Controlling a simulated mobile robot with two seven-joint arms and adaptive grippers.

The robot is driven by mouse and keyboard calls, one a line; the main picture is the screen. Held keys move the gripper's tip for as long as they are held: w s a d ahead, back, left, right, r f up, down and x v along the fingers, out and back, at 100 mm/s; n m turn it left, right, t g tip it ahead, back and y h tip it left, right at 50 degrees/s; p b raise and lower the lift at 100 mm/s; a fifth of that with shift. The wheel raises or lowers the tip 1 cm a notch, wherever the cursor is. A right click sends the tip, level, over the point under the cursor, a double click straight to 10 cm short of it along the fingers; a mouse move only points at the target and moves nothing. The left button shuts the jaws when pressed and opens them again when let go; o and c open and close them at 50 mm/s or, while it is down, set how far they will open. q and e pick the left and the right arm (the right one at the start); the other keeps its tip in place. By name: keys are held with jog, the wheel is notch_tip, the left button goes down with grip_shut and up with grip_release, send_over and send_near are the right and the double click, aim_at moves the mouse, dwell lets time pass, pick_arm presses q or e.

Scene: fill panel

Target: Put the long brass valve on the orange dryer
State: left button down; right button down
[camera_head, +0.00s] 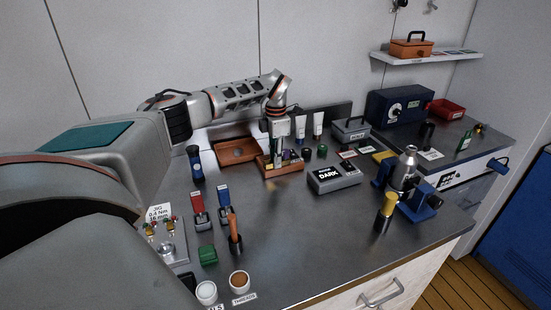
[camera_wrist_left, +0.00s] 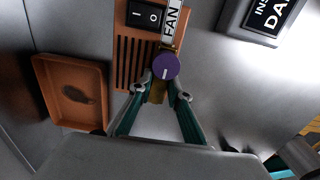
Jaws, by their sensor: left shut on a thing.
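The orange dryer (camera_head: 283,169) is a low orange-brown box near the back middle of the bench. In the left wrist view its slotted top (camera_wrist_left: 135,50) carries a black rocker switch (camera_wrist_left: 146,15) and a FAN label. My left gripper (camera_head: 279,146) points down over the dryer. In the left wrist view its fingers (camera_wrist_left: 154,98) are shut on the brass valve (camera_wrist_left: 156,91), just below a round purple knob (camera_wrist_left: 166,66) with a white line. The valve's lower end is hidden, so I cannot tell whether it touches the dryer. My right gripper is not in view.
An orange-brown tray (camera_head: 237,151) lies left of the dryer. A grey box marked DARK (camera_head: 334,177) stands right of it, with a blue stand (camera_head: 419,207) further right. The front middle of the bench is clear.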

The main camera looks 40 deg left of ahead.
pick_arm(q)
jog(key=c, duration=1.9)
grip_release()
jog(key=shift+f, duration=0.1)
notch_tip(320, 180, up, 12)
jog(key=shift+r, duration=0.2)
jog(key=shift+d, duration=0.1)
